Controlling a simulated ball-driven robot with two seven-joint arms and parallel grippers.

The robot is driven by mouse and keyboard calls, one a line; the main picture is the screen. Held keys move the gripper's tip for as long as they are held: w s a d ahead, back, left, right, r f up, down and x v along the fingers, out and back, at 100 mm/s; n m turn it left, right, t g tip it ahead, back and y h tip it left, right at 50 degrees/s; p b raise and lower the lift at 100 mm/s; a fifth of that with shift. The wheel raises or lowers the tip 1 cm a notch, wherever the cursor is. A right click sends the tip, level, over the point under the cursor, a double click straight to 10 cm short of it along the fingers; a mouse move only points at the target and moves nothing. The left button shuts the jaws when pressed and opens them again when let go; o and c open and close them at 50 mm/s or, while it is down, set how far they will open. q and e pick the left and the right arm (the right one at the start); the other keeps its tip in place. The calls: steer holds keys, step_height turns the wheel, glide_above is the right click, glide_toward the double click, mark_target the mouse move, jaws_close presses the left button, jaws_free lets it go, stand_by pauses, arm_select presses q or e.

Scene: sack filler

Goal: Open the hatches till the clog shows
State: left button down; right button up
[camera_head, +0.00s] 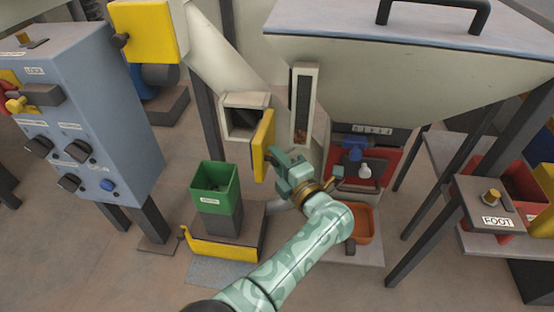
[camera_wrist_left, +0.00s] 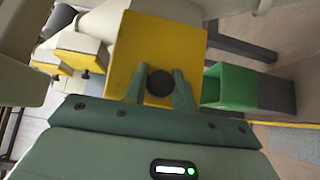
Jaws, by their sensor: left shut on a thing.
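My left gripper (camera_head: 275,166) is shut on the dark knob (camera_wrist_left: 160,83) of a yellow hatch (camera_head: 263,145). In the wrist view this hatch (camera_wrist_left: 157,40) fills the middle, with the knob between the two fingers. In the head view the hatch stands swung out at the right side of a square opening (camera_head: 230,101). The inside of the opening looks dark grey; I cannot make out a clog there. Another yellow hatch (camera_head: 147,32) with a black knob is at the upper left. My right gripper is not in view.
A green bin (camera_head: 214,187) stands on a dark block below the opening. A blue-grey control box (camera_head: 95,115) with knobs is at the left. An orange tray (camera_head: 363,225) and a red panel are right of my arm. More yellow hatches (camera_wrist_left: 82,54) show in the wrist view.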

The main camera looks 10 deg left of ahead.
arm_select(q)
steer(key=shift+f, duration=0.15)
steer(key=c, duration=1.1)
jaws_free()
steer(key=shift+c, duration=0.2)
steer(key=shift+s+d, duration=0.2)
steer(key=shift+s, duration=0.05)
steer(key=v, duration=1.5)
steer(key=shift+s+d, duration=0.2)
steer(key=shift+s, duration=0.05)
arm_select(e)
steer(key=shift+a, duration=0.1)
